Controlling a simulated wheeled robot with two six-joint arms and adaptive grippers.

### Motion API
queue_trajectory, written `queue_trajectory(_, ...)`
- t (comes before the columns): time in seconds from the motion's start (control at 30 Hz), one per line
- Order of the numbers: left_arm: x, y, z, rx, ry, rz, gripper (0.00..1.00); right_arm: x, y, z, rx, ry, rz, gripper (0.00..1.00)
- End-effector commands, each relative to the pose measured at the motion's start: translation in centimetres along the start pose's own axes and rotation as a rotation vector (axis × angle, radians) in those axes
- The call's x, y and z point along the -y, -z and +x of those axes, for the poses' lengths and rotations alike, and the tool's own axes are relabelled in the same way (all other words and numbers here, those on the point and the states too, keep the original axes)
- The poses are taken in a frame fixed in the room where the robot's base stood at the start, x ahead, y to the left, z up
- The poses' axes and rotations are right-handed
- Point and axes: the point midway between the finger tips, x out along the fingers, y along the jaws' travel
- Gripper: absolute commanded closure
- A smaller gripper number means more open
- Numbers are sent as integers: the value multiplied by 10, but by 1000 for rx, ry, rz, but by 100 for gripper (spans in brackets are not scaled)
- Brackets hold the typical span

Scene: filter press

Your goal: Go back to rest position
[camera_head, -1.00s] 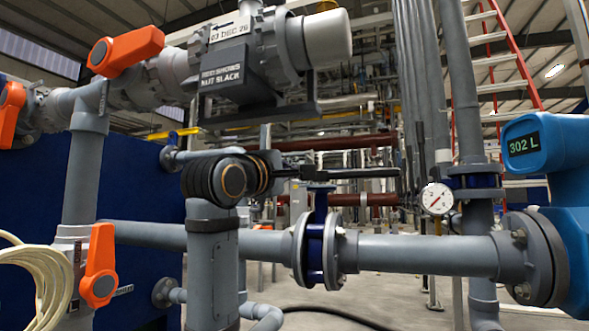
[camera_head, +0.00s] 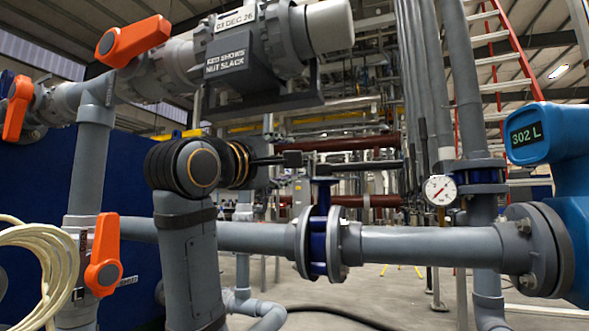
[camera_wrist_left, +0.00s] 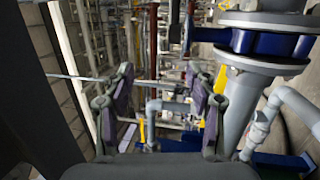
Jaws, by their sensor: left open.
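My left arm stands in the left middle of the head view, a grey link with a black ribbed joint. Its gripper end points away from the camera, and its fingers cannot be made out there. In the left wrist view my left gripper (camera_wrist_left: 165,88) is open, its two fingers wide apart with nothing between them. A blue-bodied valve (camera_head: 319,235) sits in the grey pipe, with a black lever (camera_head: 360,167) reaching right at its top. A blue flanged fitting (camera_wrist_left: 265,44) is at the upper right of the wrist view, apart from the fingers. My right gripper is out of view.
Orange-handled valves (camera_head: 133,41) are at the left, with a coiled cream hose (camera_head: 40,265) below. A labelled dark box (camera_head: 228,58) hangs above my arm. A pressure gauge (camera_head: 440,190) and a blue meter reading 302 L (camera_head: 527,134) stand right.

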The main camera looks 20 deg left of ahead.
Motion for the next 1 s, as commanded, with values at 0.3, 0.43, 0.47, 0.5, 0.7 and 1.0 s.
queue_trajectory(0.3,1,0,-37,0,0,0,43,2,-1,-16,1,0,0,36)
queue_trajectory(0.43,0,0,-36,0,1,0,43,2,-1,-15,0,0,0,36)
queue_trajectory(0.47,0,0,-36,0,1,0,43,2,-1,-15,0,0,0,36)
queue_trajectory(0.5,0,0,-36,0,1,0,43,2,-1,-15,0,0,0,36)
queue_trajectory(0.7,0,0,-36,0,1,0,43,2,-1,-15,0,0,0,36)
queue_trajectory(1.0,124,12,5,-15,188,170,43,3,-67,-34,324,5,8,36)
